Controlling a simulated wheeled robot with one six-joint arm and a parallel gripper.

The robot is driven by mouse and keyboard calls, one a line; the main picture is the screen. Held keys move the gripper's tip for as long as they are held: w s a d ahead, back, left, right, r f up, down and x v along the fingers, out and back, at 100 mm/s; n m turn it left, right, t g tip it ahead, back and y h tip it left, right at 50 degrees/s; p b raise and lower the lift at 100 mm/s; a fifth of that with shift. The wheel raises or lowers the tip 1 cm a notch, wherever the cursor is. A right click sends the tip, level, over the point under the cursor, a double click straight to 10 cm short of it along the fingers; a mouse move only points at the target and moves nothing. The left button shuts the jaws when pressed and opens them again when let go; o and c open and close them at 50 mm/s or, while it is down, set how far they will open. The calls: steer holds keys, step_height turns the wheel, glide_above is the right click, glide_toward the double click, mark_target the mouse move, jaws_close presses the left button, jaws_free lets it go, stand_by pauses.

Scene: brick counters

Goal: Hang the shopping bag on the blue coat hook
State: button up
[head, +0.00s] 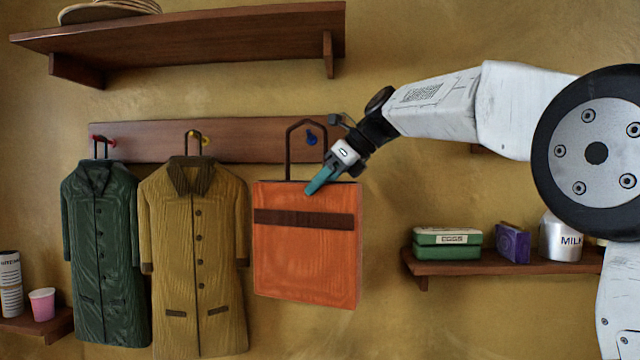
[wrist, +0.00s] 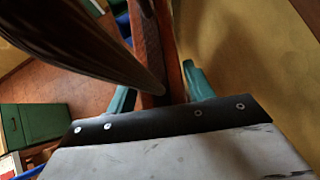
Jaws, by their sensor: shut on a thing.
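The orange shopping bag (head: 305,250) with a brown band and a dark brown handle (head: 289,150) hangs upright in front of the wall. My gripper (head: 322,180) is shut on the bag's top edge near its right side. In the wrist view the bag's edge (wrist: 172,60) runs between the teal fingers, and the handle (wrist: 95,45) crosses in front. The blue coat hook (head: 311,138) is on the right of the wooden rail (head: 240,140). In the head view it shows inside the handle's loop, below the top bar. Whether the handle touches it, I cannot tell.
A green coat (head: 100,255) hangs at the red hook (head: 112,141) and a mustard coat (head: 195,260) at the yellow hook (head: 205,140), close left of the bag. A shelf (head: 190,38) is above. A lower right shelf (head: 500,268) holds an egg carton, a purple box and a milk can.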

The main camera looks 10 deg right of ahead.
steer(key=shift+w+d+f, duration=0.15)
steer(key=shift+w+f, duration=0.05)
steer(key=shift+w, duration=0.65)
steer(key=shift+w+d+f, duration=0.15)
steer(key=shift+w+d, duration=0.05)
steer(key=shift+w, duration=0.7)
steer(key=shift+w+d+f, duration=0.15)
steer(key=shift+w+f, duration=0.05)
steer(key=shift+w, duration=0.65)
steer(key=o, duration=1.5)
steer(key=shift+o, duration=0.2)
